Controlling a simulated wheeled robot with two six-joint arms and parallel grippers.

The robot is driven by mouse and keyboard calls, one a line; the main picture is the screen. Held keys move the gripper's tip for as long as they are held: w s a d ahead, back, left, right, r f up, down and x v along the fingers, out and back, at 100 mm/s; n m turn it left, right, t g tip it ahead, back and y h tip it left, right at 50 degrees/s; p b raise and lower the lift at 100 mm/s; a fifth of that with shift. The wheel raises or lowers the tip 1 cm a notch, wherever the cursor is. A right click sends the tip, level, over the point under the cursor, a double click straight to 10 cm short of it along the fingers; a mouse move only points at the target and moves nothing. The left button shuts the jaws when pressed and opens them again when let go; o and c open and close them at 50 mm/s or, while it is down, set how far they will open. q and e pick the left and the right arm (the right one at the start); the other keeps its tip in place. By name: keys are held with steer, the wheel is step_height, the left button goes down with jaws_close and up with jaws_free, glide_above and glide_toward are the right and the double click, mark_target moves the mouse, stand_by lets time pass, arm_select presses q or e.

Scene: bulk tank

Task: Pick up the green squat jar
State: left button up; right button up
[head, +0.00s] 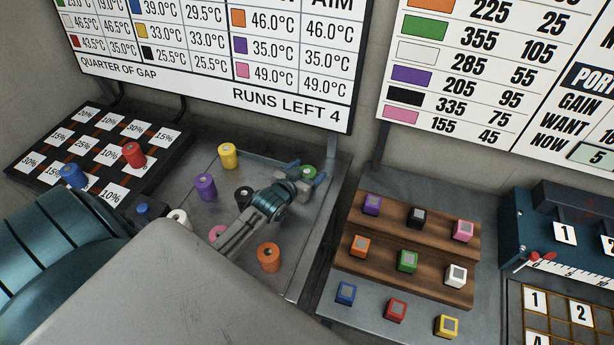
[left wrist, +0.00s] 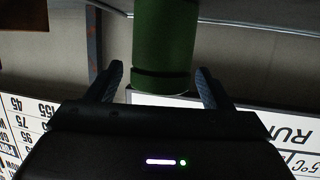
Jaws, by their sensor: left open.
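The green squat jar (head: 308,171) stands at the far right part of the grey metal tray, partly hidden by my left gripper (head: 305,177). In the left wrist view the green jar (left wrist: 163,45) fills the space between the two fingers. My left gripper (left wrist: 160,84) is open, with one finger on either side of the jar and a visible gap at each side. Whether either finger touches it is not clear. My right gripper is not in view.
Yellow (head: 228,156), purple (head: 205,187), black (head: 243,195) and orange (head: 268,257) jars stand nearby on the tray (head: 290,283). A black percent board (head: 62,143) holds red and blue jars. A wooden stepped rack (head: 385,262) with coloured cubes stands right.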

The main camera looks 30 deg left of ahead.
arm_select(q)
steer(key=c, duration=1.1)
steer(key=shift+r, duration=0.15)
steer(key=shift+c, duration=0.2)
